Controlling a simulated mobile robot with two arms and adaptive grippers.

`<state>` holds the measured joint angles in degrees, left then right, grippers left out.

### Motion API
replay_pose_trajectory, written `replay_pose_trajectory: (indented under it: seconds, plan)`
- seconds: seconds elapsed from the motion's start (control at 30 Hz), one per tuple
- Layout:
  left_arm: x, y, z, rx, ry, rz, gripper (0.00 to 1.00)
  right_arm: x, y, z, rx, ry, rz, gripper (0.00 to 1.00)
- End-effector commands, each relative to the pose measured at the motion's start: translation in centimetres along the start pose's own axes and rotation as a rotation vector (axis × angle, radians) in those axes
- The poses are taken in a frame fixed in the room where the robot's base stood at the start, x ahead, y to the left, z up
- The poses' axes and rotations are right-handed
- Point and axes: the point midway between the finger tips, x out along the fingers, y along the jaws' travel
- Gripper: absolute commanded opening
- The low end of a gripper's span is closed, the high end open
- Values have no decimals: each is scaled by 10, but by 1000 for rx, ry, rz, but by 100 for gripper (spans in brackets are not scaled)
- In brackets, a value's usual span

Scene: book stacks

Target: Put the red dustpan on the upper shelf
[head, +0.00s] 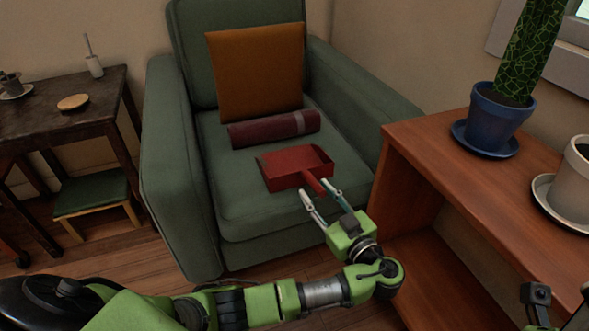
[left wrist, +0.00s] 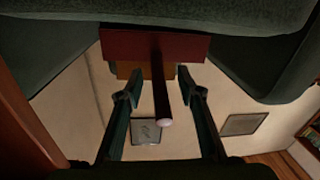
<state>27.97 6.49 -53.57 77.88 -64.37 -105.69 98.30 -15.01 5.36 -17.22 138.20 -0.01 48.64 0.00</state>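The red dustpan (head: 295,168) lies on the seat of the green armchair, its handle toward me. My left gripper (head: 316,189) is open at the handle, with one finger on each side of it. In the left wrist view the dustpan (left wrist: 150,44) shows at the top, and its handle runs between the open fingers (left wrist: 159,76); a gap shows on both sides. A reddish-brown wooden shelf unit (head: 440,148) stands at the right, with a top board and a lower board. Part of my right wrist (head: 537,296) shows at the bottom right; its fingers are hidden.
The armchair (head: 170,165) also holds a dark red roll (head: 270,130) and an orange cushion (head: 255,75). A blue plant pot (head: 497,118) and a pale pot (head: 572,170) stand on the shelf unit's top. Its front left top is bare. A dark table (head: 105,95) stands left.

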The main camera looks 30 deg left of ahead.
Motion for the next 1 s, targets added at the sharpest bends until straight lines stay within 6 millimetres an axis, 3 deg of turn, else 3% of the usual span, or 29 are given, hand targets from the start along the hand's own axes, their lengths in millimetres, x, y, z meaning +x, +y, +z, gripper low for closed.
replay_pose_trajectory:
  seconds: [0.17, 0.4, 0.7, 0.83, 1.0]
  plan:
    - [16, 2, 0, -2, 3, 0, 34, -5, 0, 3, -1, -2, 0, 40]
    - [49, 5, -1, 0, 1, 0, 34, 7, 0, 2, -9, 55, -18, 40]
    - [54, 5, -1, 1, -2, 1, 34, 9, -1, 2, -9, 56, -21, 40]
    - [54, 5, -1, 1, -2, 1, 3, 9, -1, 2, -9, 56, -21, 40]
    - [54, 5, -3, -2, 1, 1, 0, 9, -1, 2, -8, 56, -21, 40]
